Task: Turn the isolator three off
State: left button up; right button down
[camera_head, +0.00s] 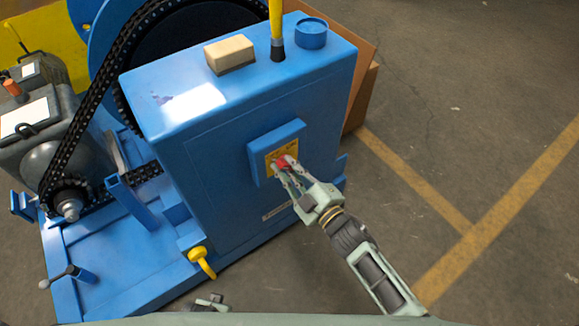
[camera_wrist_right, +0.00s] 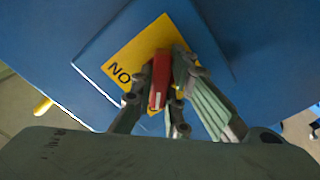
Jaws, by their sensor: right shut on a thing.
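The isolator is a blue box (camera_head: 258,150) on the front of the big blue housing, with a yellow plate (camera_wrist_right: 127,64) and a red handle (camera_head: 283,164). The letters "NO" show on the plate in the wrist view; the rest is hidden by my fingers. My right gripper (camera_head: 287,168) is shut on the red handle (camera_wrist_right: 160,80), one finger on each side. The handle stands nearly upright in the wrist view. I cannot read its setting. A small part of what looks like my left gripper (camera_head: 209,302) shows at the bottom edge of the head view, apart from the machine.
A tan block (camera_head: 230,53), a yellow post (camera_head: 277,30) and a blue round cap (camera_head: 311,33) are on the housing top. A chain (camera_head: 82,132) and a grey motor (camera_head: 40,120) are at left. A yellow hook (camera_head: 202,262) sticks out low. Floor at right is clear.

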jog(key=c, duration=1.7)
grip_release()
jog(key=shift+s, duration=0.1)
jog(key=v, duration=1.2)
